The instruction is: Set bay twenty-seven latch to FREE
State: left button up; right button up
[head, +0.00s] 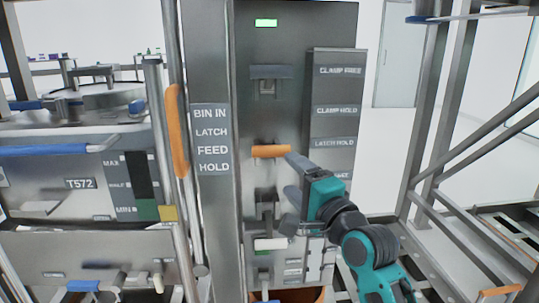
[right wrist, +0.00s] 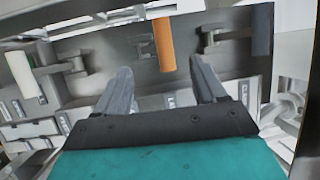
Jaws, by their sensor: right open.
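The orange latch handle (head: 270,151) sticks out level from the middle of the grey bay post (head: 211,80). A label beside it reads LATCH HOLD (head: 334,143); the label below is mostly hidden by my gripper. My right gripper (head: 288,171) is open, just right of and slightly below the orange handle, its upper finger by the handle's right end. In the right wrist view the orange handle (right wrist: 163,45) shows between the two open fingers (right wrist: 160,66); I cannot tell whether either touches it. My left gripper is not in view.
A grey handle (head: 270,72) sits above and a white handle (head: 270,243) below on the same post. A green light (head: 266,23) is lit at the top. A bin marked T572 (head: 82,184) stands left; metal frames (head: 430,120) stand right.

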aim_at(273, 156)
jog(key=x, duration=1)
jog(key=shift+w+a, duration=0.1)
jog(key=shift+w, duration=0.3)
jog(key=shift+s, duration=0.1)
grip_shut()
